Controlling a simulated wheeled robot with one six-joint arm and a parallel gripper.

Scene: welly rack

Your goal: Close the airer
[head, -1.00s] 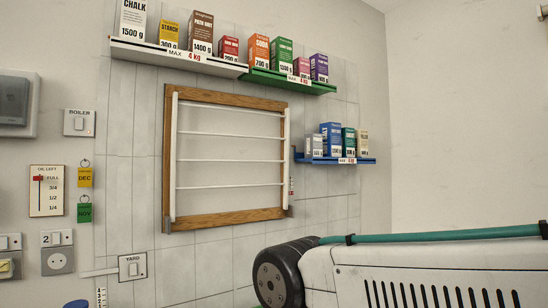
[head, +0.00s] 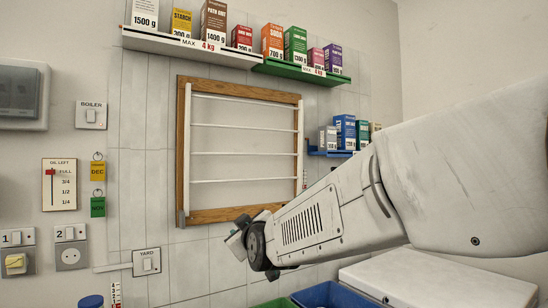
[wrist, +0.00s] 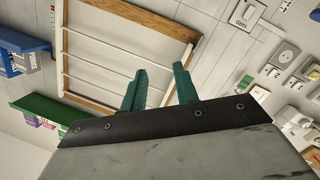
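The airer (head: 184,140) hangs on the tiled wall, a brown wooden frame with a white rack of several thin rails (head: 243,154) across it. I cannot tell how far the rack stands out from the frame. In the head view my gripper (head: 238,240) is below the airer, near its lower edge, and my arm covers the area at the lower right. In the wrist view my gripper (wrist: 160,68) has its two green fingers apart with nothing between them. The airer's wooden frame (wrist: 140,18) shows beyond them, seen rotated. I see no contact.
A white shelf (head: 190,45) and a green shelf (head: 300,73) with boxes are above the airer. A blue shelf (head: 328,153) is to its right. Switches, including the yard switch (head: 146,262), are at left. A blue bin (head: 330,295) is below.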

